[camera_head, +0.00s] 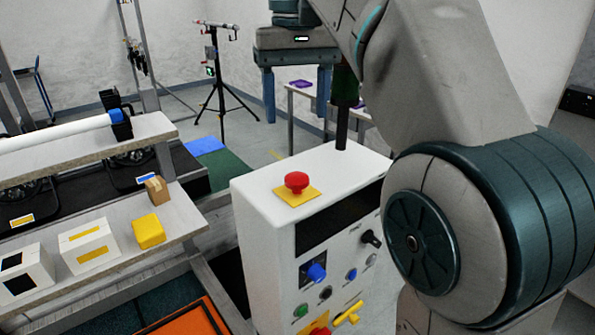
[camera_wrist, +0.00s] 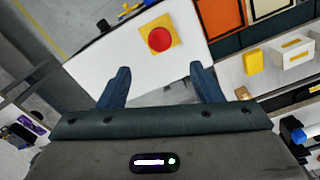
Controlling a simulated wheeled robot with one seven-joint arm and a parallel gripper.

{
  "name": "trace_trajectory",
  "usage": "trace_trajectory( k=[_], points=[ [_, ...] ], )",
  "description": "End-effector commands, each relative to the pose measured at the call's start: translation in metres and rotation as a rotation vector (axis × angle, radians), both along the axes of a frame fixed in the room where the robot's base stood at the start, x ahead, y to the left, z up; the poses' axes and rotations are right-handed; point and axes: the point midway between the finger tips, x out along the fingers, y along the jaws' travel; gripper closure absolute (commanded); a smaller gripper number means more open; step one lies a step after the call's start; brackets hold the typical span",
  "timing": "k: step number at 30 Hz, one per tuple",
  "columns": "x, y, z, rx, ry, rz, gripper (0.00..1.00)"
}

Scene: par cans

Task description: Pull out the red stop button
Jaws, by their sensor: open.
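The red stop button (camera_head: 297,182) is a mushroom-shaped knob on a yellow square plate (camera_head: 284,197). It stands on the top of a white control cabinet (camera_head: 262,220). My gripper (camera_head: 296,112) is above and behind the button in the head view, pointing down, with its two blue fingers apart and nothing between them. In the wrist view, the red button (camera_wrist: 160,39) is seen from above on its yellow plate. It lies beyond the fingertips, roughly midway between the lines of the open gripper (camera_wrist: 160,80). The fingers do not touch it.
The cabinet front has a blue rotary switch (camera_head: 316,272), a black knob (camera_head: 371,238) and small buttons. A dark pole with a green and red section (camera_head: 345,90) rises from the cabinet's back edge, near my gripper. A shelf with boxes (camera_head: 150,230) stands to the left.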

Motion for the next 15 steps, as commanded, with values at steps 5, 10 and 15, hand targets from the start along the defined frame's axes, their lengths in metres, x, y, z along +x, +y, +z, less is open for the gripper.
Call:
trace_trajectory(
  k=[5, 10, 15],
  points=[
    [-0.001, 0.0, -0.031, 0.001, 0.001, 0.0, 0.41],
    [-0.001, -0.001, -0.057, 0.001, 0.002, -0.001, 0.41],
    [0.0, -0.002, -0.083, 0.0, 0.001, -0.003, 0.41]
  ],
)
